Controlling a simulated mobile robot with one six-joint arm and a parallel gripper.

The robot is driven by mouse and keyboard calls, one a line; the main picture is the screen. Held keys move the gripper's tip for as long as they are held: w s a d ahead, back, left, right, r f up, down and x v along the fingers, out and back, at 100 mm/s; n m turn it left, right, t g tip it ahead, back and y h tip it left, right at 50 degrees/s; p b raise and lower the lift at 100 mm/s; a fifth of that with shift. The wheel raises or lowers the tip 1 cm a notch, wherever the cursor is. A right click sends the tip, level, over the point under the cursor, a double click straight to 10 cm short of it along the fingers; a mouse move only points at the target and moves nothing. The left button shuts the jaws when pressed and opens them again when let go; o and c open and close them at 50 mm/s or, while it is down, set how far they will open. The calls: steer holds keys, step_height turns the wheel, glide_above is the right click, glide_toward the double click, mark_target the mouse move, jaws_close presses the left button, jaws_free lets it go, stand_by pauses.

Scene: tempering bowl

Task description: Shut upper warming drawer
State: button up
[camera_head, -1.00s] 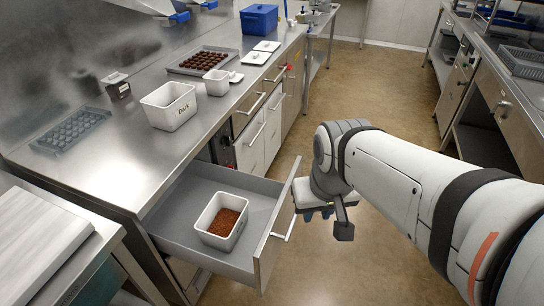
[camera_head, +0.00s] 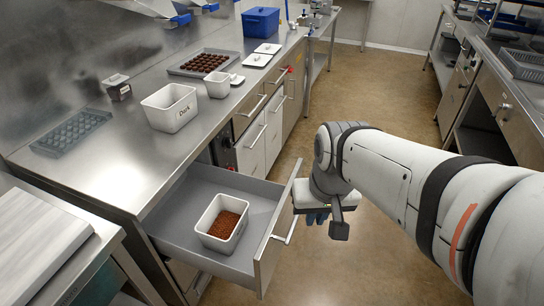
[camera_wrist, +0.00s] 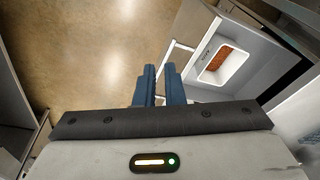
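The upper warming drawer (camera_head: 185,215) is pulled out from under the steel counter, its grey front panel (camera_head: 268,262) facing right. It also shows in the wrist view (camera_wrist: 240,88). A bar handle (camera_head: 292,215) runs along the front; the wrist view shows part of it (camera_wrist: 180,46) beyond my fingertips. My gripper (camera_head: 317,217) points down just right of the handle, in front of the drawer. In the wrist view its blue fingers (camera_wrist: 159,68) stand close together with a narrow gap. I see nothing clearly held; contact with the handle cannot be told.
A white tub (camera_head: 222,222) with brown contents sits inside the drawer. The counter holds a "Dark" tub (camera_head: 170,107), a chocolate tray (camera_head: 204,62) and a blue box (camera_head: 260,20). A side table with a white board (camera_head: 35,240) stands at left. The aisle floor (camera_head: 400,110) is clear.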

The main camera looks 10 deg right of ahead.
steer(key=w+d+f+m+y+b, duration=0.1)
steer(key=f+m+y+b, duration=0.1)
steer(key=f+m, duration=0.1)
steer(key=w+f+m+g+y+b, duration=0.1)
steer(key=w+f+m+y+b, duration=0.1)
steer(key=f+m, duration=0.2)
steer(key=w+d+f+m+g+y+b, duration=0.1)
steer(key=w+f+m+b, duration=0.1)
steer(key=f, duration=0.4)
steer(key=shift+w+d+f+m+y+b, duration=0.25)
steer(key=shift+d+f+m+y+b, duration=0.2)
steer(key=shift+m, duration=0.45)
jaws_close()
steer(key=m+t+y+b, duration=0.4)
steer(key=m+t+b, duration=0.2)
steer(key=m, duration=0.6)
glide_toward(286, 225)
steer(key=b+x, duration=0.1)
steer(key=x, duration=0.1)
steer(key=b+x, duration=0.1)
steer(key=x, duration=0.2)
steer(key=shift+s+f, duration=0.15)
steer(key=shift+f, duration=0.15)
steer(key=shift+w+a, duration=0.35)
steer(key=shift+a, duration=0.2)
